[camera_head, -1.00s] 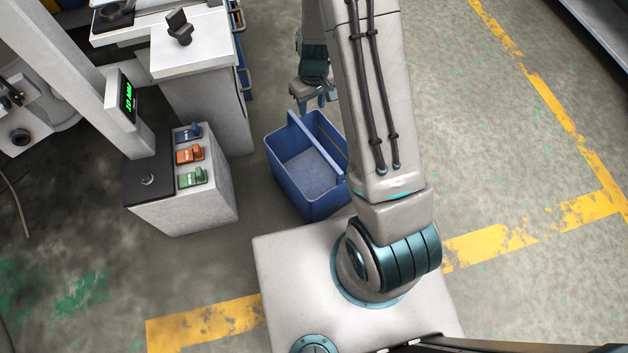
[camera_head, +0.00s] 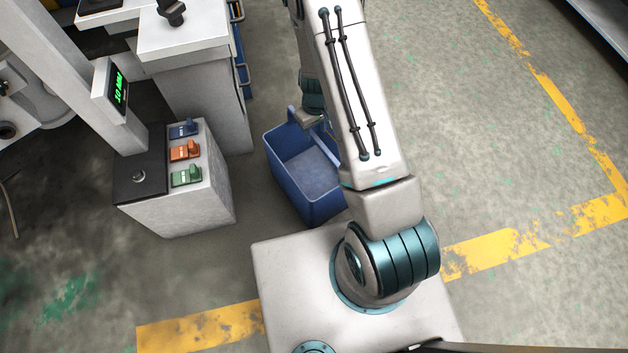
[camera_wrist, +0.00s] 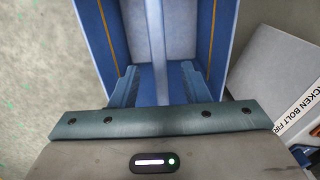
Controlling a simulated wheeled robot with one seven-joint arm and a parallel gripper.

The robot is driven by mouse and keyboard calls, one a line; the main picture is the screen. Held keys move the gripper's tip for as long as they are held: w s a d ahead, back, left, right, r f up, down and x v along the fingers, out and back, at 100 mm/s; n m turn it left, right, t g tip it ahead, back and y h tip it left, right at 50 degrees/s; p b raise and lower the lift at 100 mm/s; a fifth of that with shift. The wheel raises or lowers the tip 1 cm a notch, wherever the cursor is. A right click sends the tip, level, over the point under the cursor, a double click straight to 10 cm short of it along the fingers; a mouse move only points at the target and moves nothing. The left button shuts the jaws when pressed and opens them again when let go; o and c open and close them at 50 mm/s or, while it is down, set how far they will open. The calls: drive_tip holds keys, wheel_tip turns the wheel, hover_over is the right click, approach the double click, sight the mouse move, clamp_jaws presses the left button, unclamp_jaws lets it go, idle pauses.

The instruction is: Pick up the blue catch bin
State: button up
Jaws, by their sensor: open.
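The blue catch bin (camera_head: 296,178) stands upright on the floor in the head view, open at the top, with a handle bar across it. My arm covers part of its right side. My gripper (camera_head: 309,120) is over the bin's far part in the head view, and its fingers are hidden there. In the wrist view my gripper (camera_wrist: 160,82) is open, one finger on each side of the blue handle bar (camera_wrist: 157,45), apart from it. The bin's side walls (camera_wrist: 216,45) show beyond the fingers.
A grey control box (camera_head: 180,190) with coloured switches stands left of the bin. A white machine cabinet (camera_head: 200,90) is behind it. A box with printed lettering (camera_wrist: 275,75) is right of the bin in the wrist view. Floor on the right is open, with yellow lines (camera_head: 500,248).

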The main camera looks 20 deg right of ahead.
sight(316, 136)
wheel_tip(316, 136, down, 5)
drive_tip(key=shift+r+b, duration=0.1)
drive_tip(key=shift+b, duration=0.9)
clamp_jaws()
idle(0.6)
